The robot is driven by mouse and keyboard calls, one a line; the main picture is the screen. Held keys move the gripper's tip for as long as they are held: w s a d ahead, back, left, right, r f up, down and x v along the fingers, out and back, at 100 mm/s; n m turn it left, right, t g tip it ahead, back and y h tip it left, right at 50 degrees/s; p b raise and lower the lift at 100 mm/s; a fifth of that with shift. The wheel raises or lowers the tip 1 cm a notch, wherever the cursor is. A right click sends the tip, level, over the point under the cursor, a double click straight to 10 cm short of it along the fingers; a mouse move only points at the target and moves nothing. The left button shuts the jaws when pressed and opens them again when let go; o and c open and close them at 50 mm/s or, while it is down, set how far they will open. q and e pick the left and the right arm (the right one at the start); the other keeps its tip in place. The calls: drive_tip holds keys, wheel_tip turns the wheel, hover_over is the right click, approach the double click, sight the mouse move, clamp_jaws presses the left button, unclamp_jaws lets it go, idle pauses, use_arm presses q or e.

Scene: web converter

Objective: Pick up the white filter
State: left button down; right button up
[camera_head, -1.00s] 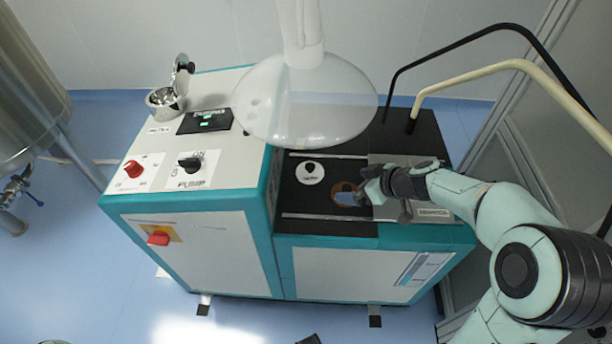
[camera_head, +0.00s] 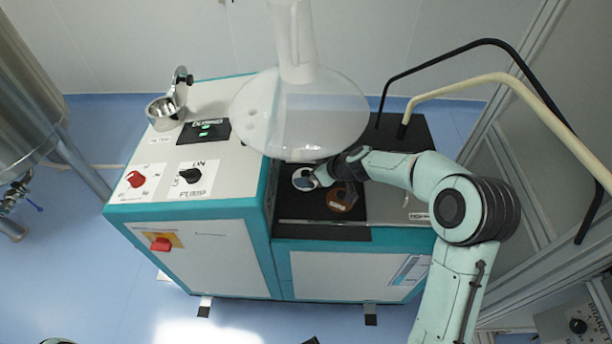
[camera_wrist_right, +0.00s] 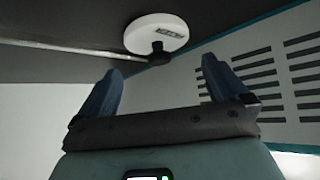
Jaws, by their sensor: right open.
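The white filter (camera_head: 301,182) is a small round disc on the black top of the machine's lower right section. In the right wrist view the white filter (camera_wrist_right: 152,38) shows as a pale disc with a small dark label and a dark knob, just beyond the fingertips. My right gripper (camera_head: 318,177) is at the right side of the filter and partly covers it. In the wrist view my right gripper (camera_wrist_right: 161,66) has its two blue fingers wide apart, with nothing held between them.
A brown disc (camera_head: 338,207) lies just right of the white one, under my wrist. A clear dome hood (camera_head: 300,115) hangs close above and behind. The control cabinet (camera_head: 215,150) rises on the left. Black and cream bent tubes (camera_head: 470,102) stand at the right.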

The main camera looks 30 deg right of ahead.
sight(306, 172)
drive_tip(key=x, duration=0.4)
drive_tip(key=shift+w+f+p, duration=0.1)
drive_tip(key=shift+f+p, duration=0.15)
drive_tip(key=shift+p, duration=0.05)
drive_tip(key=c, duration=0.9)
